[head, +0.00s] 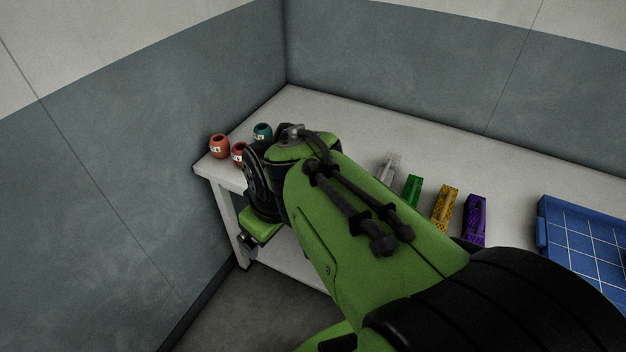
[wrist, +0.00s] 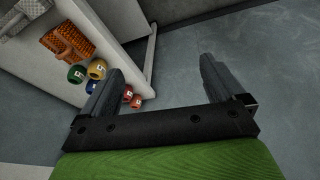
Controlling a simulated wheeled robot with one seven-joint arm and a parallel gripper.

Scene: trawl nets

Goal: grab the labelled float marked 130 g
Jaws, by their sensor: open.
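Several small barrel-shaped floats with white labels stand at the table's left end. In the head view I see a red float (head: 219,146), a second red float (head: 239,154) and a teal float (head: 262,131). The wrist view shows a green float (wrist: 76,73), a yellow float (wrist: 97,69), a blue float (wrist: 90,87) and two red floats (wrist: 127,93) (wrist: 136,102), partly behind the left finger. The labels are too small to read, so I cannot tell which is marked 130 g. My gripper (wrist: 162,68) is open and empty, off the table's edge beside the floats.
The white table (head: 330,118) stands against grey walls. Grey, green, yellow (head: 445,208) and purple (head: 474,220) pieces stand in a row, with a blue gridded tray (head: 590,245) at the right. An orange piece (wrist: 68,40) lies near the floats in the wrist view.

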